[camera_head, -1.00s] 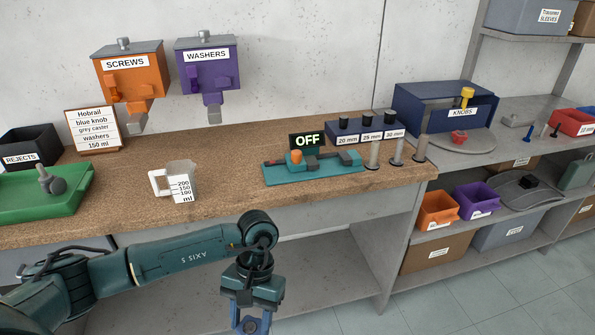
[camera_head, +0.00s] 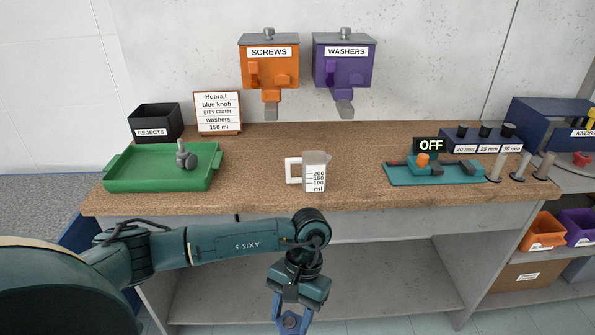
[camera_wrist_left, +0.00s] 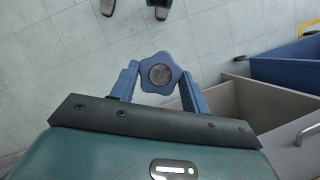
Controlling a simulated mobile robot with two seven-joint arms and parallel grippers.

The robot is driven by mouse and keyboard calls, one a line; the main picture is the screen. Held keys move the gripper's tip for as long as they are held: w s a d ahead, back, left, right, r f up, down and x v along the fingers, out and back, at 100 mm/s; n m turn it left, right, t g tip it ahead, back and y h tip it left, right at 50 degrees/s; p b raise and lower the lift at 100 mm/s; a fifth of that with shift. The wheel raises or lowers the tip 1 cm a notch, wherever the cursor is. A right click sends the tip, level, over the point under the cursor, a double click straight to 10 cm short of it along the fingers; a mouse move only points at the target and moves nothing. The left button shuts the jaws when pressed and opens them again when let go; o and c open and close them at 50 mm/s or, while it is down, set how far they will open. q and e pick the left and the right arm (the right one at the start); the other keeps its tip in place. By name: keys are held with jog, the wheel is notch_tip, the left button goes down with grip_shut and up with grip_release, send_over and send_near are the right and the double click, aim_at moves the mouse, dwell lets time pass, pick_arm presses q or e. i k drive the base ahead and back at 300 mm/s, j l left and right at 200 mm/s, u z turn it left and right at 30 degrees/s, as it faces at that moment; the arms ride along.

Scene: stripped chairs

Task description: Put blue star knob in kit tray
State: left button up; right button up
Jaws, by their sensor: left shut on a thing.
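My left gripper (camera_head: 291,318) hangs in front of the bench, below the level of its top. It is shut on the blue star knob (camera_wrist_left: 160,73), which shows between the two fingers in the left wrist view. The knob is also at the lower edge of the head view (camera_head: 290,321). The green kit tray (camera_head: 140,181) lies on the left part of the bench top, with a grey caster (camera_head: 186,155) in it. The tray is up and to the left of the gripper. My right gripper is not in view.
A measuring jug (camera_head: 315,172) stands near the bench's front edge. A black rejects bin (camera_head: 156,122) and an order card (camera_head: 218,114) stand behind the tray. The screws dispenser (camera_head: 269,65) and washers dispenser (camera_head: 342,68) hang on the wall. A teal fixture (camera_head: 434,171) sits at right.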

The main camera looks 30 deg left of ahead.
aim_at(144, 169)
jog(key=k+j, duration=0.1)
jog(key=j, duration=0.35)
jog(key=k+j, duration=0.1)
jog(key=j, duration=0.35)
jog(key=k+j, duration=0.1)
jog(key=j, duration=0.35)
jog(key=k+j, duration=0.1)
jog(key=j, duration=0.35)
